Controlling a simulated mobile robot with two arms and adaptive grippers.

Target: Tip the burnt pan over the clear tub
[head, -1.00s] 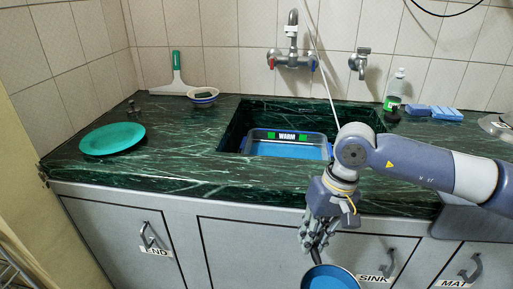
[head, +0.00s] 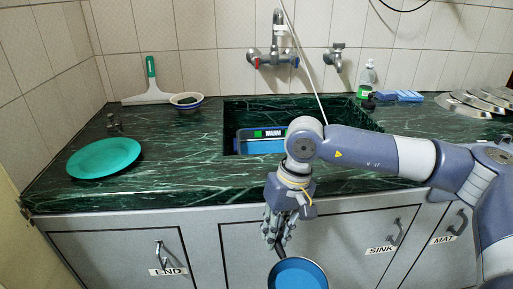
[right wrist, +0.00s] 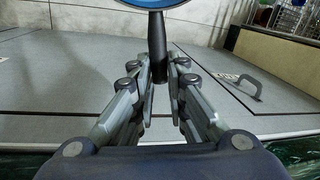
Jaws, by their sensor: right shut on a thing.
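The pan (head: 298,275) is round, blue inside with a dark rim, and is cut off by the bottom edge of the head view. My right gripper (head: 277,240) is shut on its dark handle and holds it in front of the cabinet doors, below the counter edge. In the right wrist view, the fingers (right wrist: 161,75) close on both sides of the handle (right wrist: 158,45). The tub (head: 252,148), with a WARM label, sits in the sink and looks blue inside. My right arm hides its right part. My left gripper is out of view.
A green plate (head: 103,158) lies on the left counter. A bottle (head: 366,78), blue sponges (head: 398,96) and a stack of metal lids or plates (head: 470,105) stand right. A tap (head: 275,55) overhangs the sink (head: 345,108).

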